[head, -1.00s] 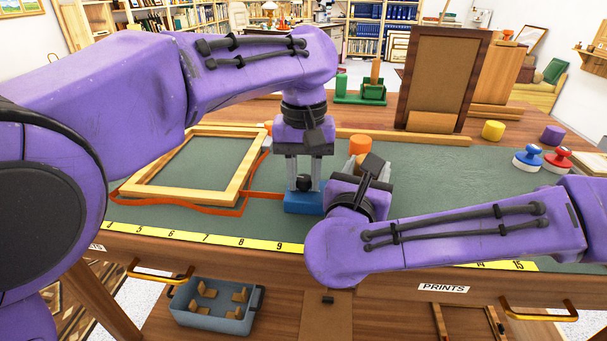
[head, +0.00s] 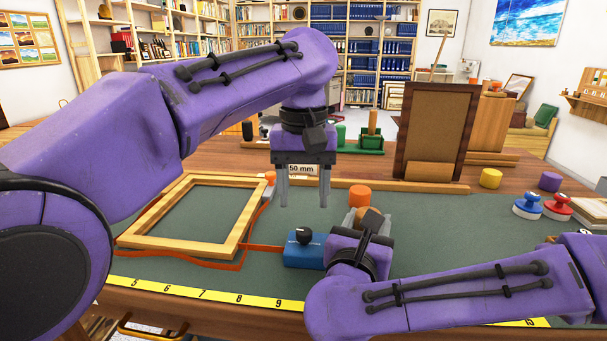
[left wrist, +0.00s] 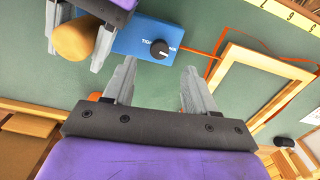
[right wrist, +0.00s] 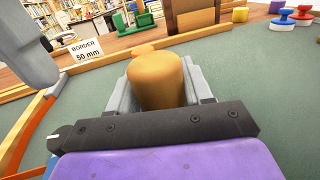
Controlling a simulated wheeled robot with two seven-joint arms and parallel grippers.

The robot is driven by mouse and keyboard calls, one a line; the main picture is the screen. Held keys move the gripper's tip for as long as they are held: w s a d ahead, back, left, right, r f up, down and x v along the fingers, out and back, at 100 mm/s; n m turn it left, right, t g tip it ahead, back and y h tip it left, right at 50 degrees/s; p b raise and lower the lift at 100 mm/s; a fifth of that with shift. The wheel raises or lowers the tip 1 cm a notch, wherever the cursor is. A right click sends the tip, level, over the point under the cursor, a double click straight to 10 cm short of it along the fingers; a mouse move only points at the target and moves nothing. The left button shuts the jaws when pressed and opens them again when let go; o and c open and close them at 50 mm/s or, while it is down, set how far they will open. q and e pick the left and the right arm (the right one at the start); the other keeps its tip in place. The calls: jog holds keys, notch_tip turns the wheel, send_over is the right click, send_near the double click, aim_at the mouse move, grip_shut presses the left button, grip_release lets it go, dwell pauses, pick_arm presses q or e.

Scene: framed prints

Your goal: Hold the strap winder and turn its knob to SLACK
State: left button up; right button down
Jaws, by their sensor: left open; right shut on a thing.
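The strap winder (head: 303,250) is a blue box with a black knob (head: 303,236) on top, on the green mat. An orange strap runs from it to a wooden frame (head: 200,217). In the left wrist view the knob (left wrist: 160,49) sits between partly hidden lettering, its white mark toward the right-hand word. My left gripper (head: 303,200) is open and empty above the knob. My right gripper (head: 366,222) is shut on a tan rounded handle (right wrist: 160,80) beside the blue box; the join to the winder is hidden.
An orange cylinder (head: 360,195) stands just behind my right gripper. A brown upright panel (head: 437,135) and a wooden rail (head: 400,186) are further back. Blue (head: 528,207) and red (head: 558,207) stamps stand at right. A yellow ruler (head: 215,296) lines the front edge.

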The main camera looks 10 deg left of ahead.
pick_arm(q)
notch_tip(320, 180, up, 4)
jog(key=shift+r, duration=0.2)
pick_arm(e)
jog(key=shift+c, duration=2)
grip_release()
